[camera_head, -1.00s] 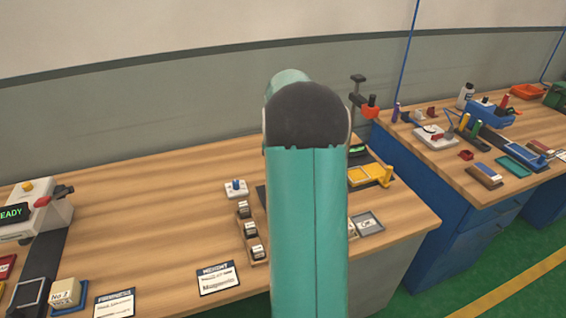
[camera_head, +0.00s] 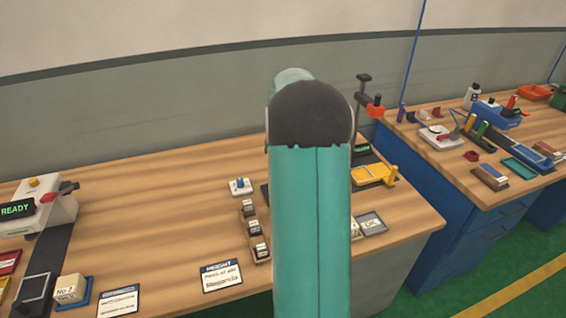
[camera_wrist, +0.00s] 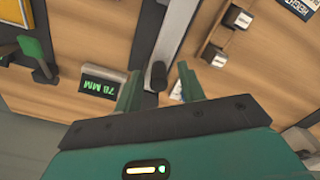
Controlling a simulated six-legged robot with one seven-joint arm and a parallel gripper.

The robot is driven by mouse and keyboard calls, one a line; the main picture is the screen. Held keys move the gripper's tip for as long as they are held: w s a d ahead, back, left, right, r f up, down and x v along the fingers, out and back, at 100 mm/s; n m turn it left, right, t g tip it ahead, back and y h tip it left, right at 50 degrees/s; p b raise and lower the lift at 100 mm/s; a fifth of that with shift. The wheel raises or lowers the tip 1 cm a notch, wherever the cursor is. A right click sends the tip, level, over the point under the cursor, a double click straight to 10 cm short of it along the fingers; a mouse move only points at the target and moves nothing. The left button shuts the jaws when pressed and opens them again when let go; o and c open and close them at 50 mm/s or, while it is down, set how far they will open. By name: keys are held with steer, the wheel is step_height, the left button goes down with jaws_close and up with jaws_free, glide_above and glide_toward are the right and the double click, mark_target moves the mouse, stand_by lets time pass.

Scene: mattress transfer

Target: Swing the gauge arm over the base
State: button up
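My gripper (camera_wrist: 160,88) is open in the wrist view, its two green fingers apart. A dark, round-ended piece (camera_wrist: 158,76) shows between the fingers, at the end of a grey bar (camera_wrist: 177,38). It looks like part of the gauge, but I cannot tell whether it is the arm or the post. No contact with the fingers is visible. A display reading 78 MM (camera_wrist: 102,86) lies left of it. In the head view, my own arm hides the gripper and most of the gauge area. Part of the lit display (camera_head: 362,149) shows to its right.
A black post with a red-orange part (camera_head: 375,107) rises behind my arm. A yellow tray (camera_head: 370,175) and a grey tray (camera_head: 372,223) lie right of it. A rack of several small blocks (camera_head: 249,229) and a HEIGHT card (camera_head: 221,276) lie left. The bench's middle left is clear.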

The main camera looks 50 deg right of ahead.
step_height(320, 180, up, 14)
stand_by(0.5)
steer(key=shift+f, duration=0.1)
